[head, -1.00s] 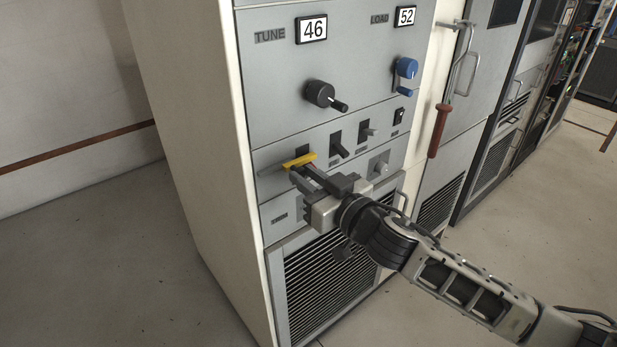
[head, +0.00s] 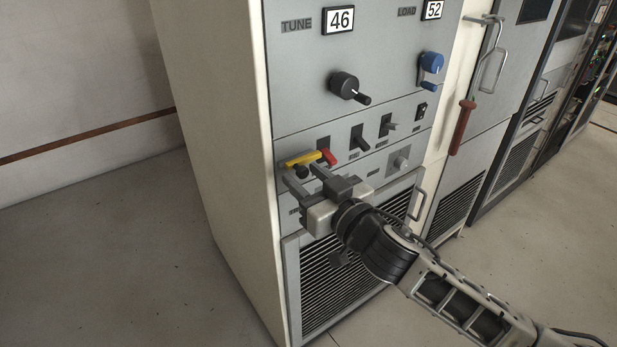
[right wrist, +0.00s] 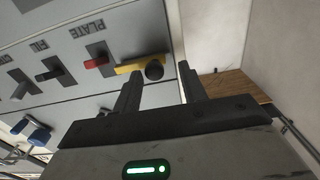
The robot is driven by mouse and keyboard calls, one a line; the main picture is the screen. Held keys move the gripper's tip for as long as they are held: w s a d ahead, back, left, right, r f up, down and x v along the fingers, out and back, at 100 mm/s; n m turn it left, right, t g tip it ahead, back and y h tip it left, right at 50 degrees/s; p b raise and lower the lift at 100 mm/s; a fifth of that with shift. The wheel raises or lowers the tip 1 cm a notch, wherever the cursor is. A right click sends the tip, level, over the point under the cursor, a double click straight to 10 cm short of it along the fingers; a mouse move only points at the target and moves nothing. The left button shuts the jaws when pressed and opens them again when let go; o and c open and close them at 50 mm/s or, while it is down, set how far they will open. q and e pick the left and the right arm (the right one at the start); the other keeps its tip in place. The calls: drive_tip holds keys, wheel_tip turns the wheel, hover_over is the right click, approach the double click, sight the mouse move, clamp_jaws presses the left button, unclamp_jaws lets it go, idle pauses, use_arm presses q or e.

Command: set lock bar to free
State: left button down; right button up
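The yellow lock bar (head: 303,158) lies across the lower switch panel, near the cabinet's left edge. A black knob (head: 302,171) sits just below it. A red lever (head: 329,156) shows uncovered at the bar's right end. In the right wrist view the bar (right wrist: 132,67) ends beside the red lever (right wrist: 96,62), under the PLATE label, and the black knob (right wrist: 154,72) is between my fingertips as seen. My right gripper (head: 303,174) is open and empty, its fingers pointing at the bar and knob. I cannot tell whether they touch. My left gripper is out of view.
Two more black levers (head: 358,138) (head: 387,125) stand right of the red one. Above are the black tune knob (head: 346,86) and blue load knob (head: 431,64). A red-handled rod (head: 462,127) hangs further right. The floor left of the cabinet (head: 130,230) is clear.

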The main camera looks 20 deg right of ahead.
drive_tip(key=shift+d, duration=0.1)
drive_tip(key=b+v, duration=0.1)
drive_tip(key=v, duration=1.5)
drive_tip(key=s+a+f+g, duration=0.1)
drive_tip(key=a+f+g, duration=0.1)
drive_tip(key=f, duration=0.6)
drive_tip(key=s+a+f+g+h, duration=0.1)
drive_tip(key=s+a+f+g, duration=0.1)
drive_tip(key=f, duration=0.6)
drive_tip(key=s+a+f+g, duration=0.1)
drive_tip(key=a+f+g, duration=0.1)
drive_tip(key=f, duration=0.6)
drive_tip(key=shift+s+a+f+m+g+h, duration=0.15)
drive_tip(key=shift+s+f+m+g+h, duration=0.15)
drive_tip(key=shift+s+g+h, duration=0.15)
idle(0.9)
